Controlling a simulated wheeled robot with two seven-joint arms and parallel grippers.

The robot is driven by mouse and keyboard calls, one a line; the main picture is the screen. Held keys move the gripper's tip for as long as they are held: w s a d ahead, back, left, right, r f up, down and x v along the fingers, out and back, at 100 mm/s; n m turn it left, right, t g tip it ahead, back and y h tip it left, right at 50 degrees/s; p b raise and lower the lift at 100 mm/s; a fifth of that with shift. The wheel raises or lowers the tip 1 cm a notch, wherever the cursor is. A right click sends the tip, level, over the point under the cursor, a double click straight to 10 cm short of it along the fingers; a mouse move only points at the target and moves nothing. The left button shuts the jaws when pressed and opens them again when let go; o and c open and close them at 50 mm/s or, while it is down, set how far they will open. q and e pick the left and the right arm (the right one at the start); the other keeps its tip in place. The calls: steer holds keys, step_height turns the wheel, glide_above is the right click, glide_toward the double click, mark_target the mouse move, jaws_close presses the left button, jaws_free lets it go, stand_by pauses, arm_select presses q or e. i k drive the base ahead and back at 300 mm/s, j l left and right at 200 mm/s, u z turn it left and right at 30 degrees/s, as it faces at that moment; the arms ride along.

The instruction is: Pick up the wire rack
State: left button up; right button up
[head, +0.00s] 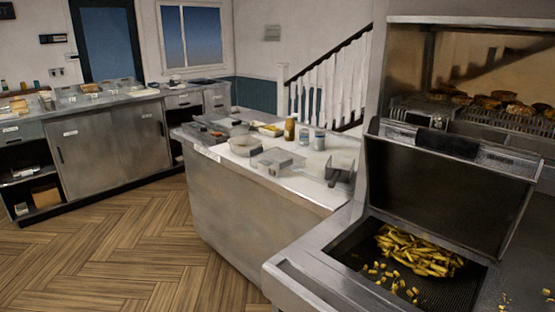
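A wire rack-like metal grate (470,119) shows at the upper right, inside the lit opening of the range. Several browned round food pieces (503,96) lie on it. A small grey metal stand (341,171) is at the right end of the island counter; its exact form is too small to tell. I cannot tell which of these is the task's wire rack. Neither of my grippers is in view.
Fries (418,252) lie in a dark sunken basin (350,245) in the near right steel unit, under a raised panel (440,190). The island counter (325,193) holds tubs and bottles. Wood floor (110,245) at the left is clear.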

mark_target(287, 163)
steer(key=i+j+u, duration=0.75)
steer(key=i+j, duration=0.25)
steer(key=i+j+u, duration=0.4)
steer(key=i, duration=0.15)
steer(key=i+z, duration=0.35)
steer(key=i, duration=0.25)
steer(key=i+j+z, duration=0.2)
steer(key=i+z, duration=0.15)
steer(key=i, duration=0.25)
steer(key=i+z, duration=0.25)
steer(key=z, duration=0.15)
steer(key=i+j+z, duration=0.1)
steer(key=i+z, duration=0.25)
steer(key=i+j+z, duration=0.1)
steer(key=z, duration=0.3)
steer(key=i+j+z, duration=0.2)
steer(key=z, duration=0.2)
steer(key=i+j+z, duration=0.35)
steer(key=j+z, duration=0.2)
steer(key=i+j+z, duration=0.1)
steer(key=j+z, duration=0.15)
steer(key=i+j+z, duration=0.1)
steer(key=j+z, duration=0.15)
steer(key=j, duration=0.15)
